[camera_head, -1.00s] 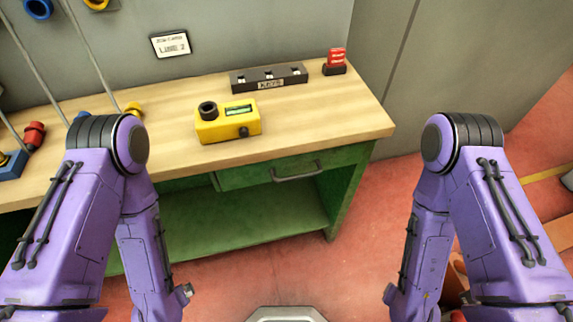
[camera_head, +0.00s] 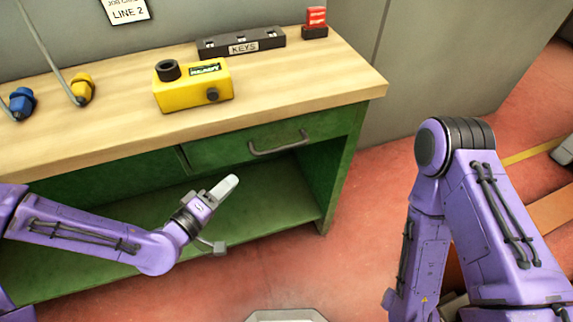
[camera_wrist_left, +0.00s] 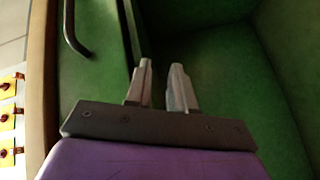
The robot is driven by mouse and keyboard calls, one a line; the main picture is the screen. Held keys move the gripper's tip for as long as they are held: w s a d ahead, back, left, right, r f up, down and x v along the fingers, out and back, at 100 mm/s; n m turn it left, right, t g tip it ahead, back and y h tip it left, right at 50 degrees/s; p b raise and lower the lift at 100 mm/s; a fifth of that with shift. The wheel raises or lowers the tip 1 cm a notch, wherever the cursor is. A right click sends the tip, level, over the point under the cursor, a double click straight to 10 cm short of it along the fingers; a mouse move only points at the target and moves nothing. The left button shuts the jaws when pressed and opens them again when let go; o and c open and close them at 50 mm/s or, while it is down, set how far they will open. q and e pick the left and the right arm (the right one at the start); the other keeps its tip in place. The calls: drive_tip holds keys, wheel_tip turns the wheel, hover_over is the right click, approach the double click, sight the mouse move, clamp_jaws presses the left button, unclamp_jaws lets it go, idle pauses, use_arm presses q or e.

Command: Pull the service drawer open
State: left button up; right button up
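The green service drawer (camera_head: 225,153) sits under the right part of the wooden workbench top and looks closed. Its grey bar handle (camera_head: 278,146) is on the drawer front, and it also shows at the upper left of the left wrist view (camera_wrist_left: 70,32). My left gripper (camera_head: 226,186) is in front of the bench, below and to the left of the handle, apart from it. In the left wrist view its two fingers (camera_wrist_left: 160,85) stand apart with nothing between them. My right arm shows at the right, but its gripper is out of view.
The open green lower shelf (camera_head: 270,205) lies below the drawer.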

sight(279, 149)
use_arm(q)
drive_tip(key=s+d+r+m+g+h, duration=0.1)
drive_tip(key=s+d+r+m+h, duration=0.2)
drive_tip(key=d+r+m+h, duration=0.3)
drive_tip(key=shift+n+h, duration=0.3)
drive_tip(key=shift+n, duration=0.1)
drive_tip(key=x, duration=0.6)
drive_tip(key=r+x, duration=0.1)
drive_tip(key=x, duration=0.2)
drive_tip(key=shift+w+a+r+p, duration=0.1)
drive_tip(key=shift+w+a+p, duration=0.1)
drive_tip(key=shift+w+p, duration=0.25)
clamp_jaws()
